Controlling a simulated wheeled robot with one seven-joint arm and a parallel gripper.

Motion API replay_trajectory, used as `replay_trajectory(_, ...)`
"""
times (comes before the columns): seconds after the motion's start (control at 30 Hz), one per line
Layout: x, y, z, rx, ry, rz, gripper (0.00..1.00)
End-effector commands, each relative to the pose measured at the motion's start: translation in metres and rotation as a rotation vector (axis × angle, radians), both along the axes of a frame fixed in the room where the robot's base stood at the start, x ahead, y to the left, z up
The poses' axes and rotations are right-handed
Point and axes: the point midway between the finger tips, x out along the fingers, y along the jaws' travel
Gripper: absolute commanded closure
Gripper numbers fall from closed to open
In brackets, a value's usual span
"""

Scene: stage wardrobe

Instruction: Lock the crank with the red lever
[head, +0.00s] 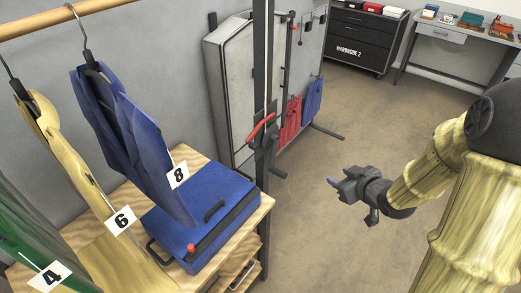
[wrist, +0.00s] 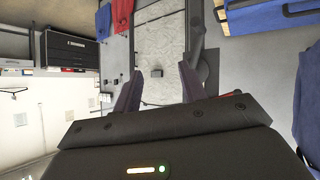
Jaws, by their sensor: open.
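The red lever (head: 262,126) is a curved red handle on the dark upright post, left of centre in the head view. A dark crank (head: 277,172) juts from the same post a little below it. My gripper (head: 335,181) is open and empty, in free air to the right of the post and apart from lever and crank. In the wrist view my gripper (wrist: 160,72) has its two fingers spread with nothing between them. A small red piece (wrist: 234,95) shows beside the right finger; I cannot tell surely that it is the lever.
A wooden table (head: 266,205) with a blue case (head: 225,200) stands left of the post. Hanging jackets (head: 125,130) with number tags fill the left. A grey case (head: 232,95) and red and blue clothes (head: 291,120) are behind. The floor (head: 375,110) around my gripper is clear.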

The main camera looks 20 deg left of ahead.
Motion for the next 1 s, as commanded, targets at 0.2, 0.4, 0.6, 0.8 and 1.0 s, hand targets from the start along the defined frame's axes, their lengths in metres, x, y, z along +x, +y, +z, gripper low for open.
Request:
replay_trajectory(0.2,-0.008,0.053,0.004,0.263,-0.167,0.311,0.58)
replay_trajectory(0.4,-0.032,0.074,0.021,0.498,-0.259,0.500,0.58)
replay_trajectory(0.6,-0.039,0.077,0.028,0.561,-0.280,0.544,0.58)
replay_trajectory(0.8,-0.039,0.077,0.027,0.558,-0.280,0.543,0.58)
replay_trajectory(1.0,-0.036,0.086,0.029,0.558,-0.278,0.544,0.58)
